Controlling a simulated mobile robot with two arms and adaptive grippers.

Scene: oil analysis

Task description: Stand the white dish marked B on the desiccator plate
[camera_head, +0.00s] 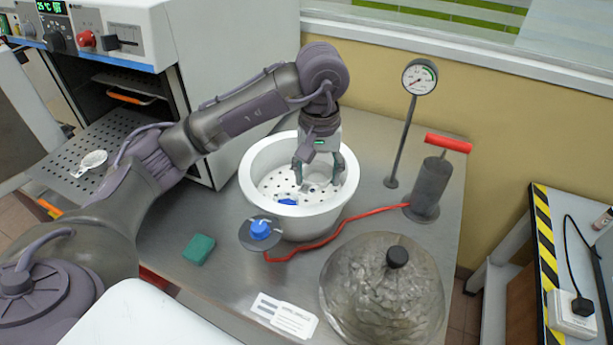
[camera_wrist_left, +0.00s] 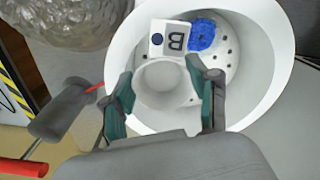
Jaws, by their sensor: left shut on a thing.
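The white dish marked B (camera_wrist_left: 160,85) is between the fingers of my left gripper (camera_wrist_left: 165,98) in the left wrist view. Its square tag (camera_wrist_left: 170,38), with a B and a dark blue dot, points away from the gripper. In the head view my left gripper (camera_head: 318,172) reaches down into the white desiccator bowl (camera_head: 252,185) and is shut on the dish, which is hard to make out there. The perforated white desiccator plate (camera_head: 275,183) lies under it. I cannot tell whether the dish touches the plate. My right gripper is not in view.
Blue material (camera_wrist_left: 203,36) shows beside the tag. A domed lid (camera_head: 385,290) stands in front right. A pump (camera_head: 430,190), red hose (camera_head: 330,238), gauge (camera_head: 420,77), blue-knobbed part (camera_head: 260,232) and green block (camera_head: 199,249) surround the bowl. Another white dish (camera_head: 93,160) lies on the oven shelf.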

